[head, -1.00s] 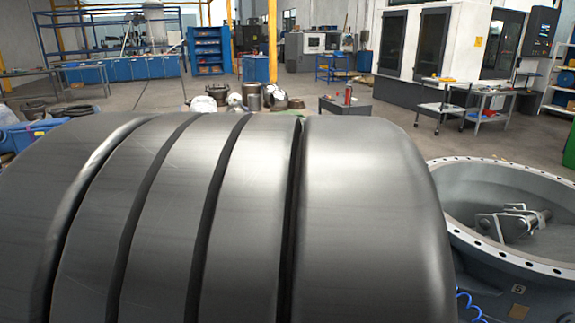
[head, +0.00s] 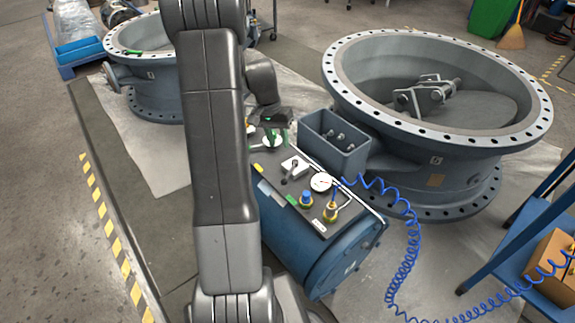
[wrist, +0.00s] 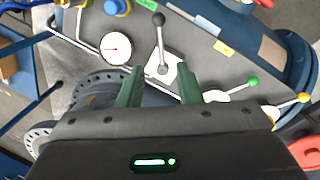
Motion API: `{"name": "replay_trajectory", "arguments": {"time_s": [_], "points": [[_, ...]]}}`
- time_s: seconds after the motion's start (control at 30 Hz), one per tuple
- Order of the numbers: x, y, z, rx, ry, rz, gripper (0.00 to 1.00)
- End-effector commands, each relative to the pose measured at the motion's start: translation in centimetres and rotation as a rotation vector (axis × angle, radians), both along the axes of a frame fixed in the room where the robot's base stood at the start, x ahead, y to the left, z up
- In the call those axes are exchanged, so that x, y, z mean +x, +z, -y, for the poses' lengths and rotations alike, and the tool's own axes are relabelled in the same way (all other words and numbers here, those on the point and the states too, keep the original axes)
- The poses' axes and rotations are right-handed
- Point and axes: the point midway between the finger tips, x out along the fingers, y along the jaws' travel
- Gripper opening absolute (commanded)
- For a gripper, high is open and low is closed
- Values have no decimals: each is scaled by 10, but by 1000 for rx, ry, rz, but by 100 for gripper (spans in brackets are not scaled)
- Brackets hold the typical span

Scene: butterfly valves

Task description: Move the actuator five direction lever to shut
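The blue actuator (head: 315,250) carries a grey top panel that holds a black-knobbed lever on a white plate (head: 293,169), likely the direction lever. In the wrist view this lever (wrist: 160,45) points away from my gripper, its base lying between the fingertips in the picture. My gripper (wrist: 161,78) is open and empty, its two green fingers apart. Whether they touch the lever is unclear. In the head view my gripper (head: 273,122) is over the panel's far end, partly hidden by my arm. No shut marking is readable.
Beside the lever are a gauge (wrist: 116,48), a green-knobbed lever (wrist: 232,91) and a yellow-knobbed lever (wrist: 288,106). A large flanged valve (head: 440,85) stands right, another (head: 150,85) behind left. A coiled blue hose (head: 408,255) runs right, near a blue cart (head: 525,235).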

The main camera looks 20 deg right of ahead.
Motion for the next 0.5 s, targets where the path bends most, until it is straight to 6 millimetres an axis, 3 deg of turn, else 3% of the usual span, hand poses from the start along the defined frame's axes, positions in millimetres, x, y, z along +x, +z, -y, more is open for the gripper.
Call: {"name": "replay_trajectory", "arguments": {"time_s": [0.17,0.5], "points": [[-1,-16,3,-1,-4,-1,32],[-10,-85,13,1,-4,-4,32]]}}
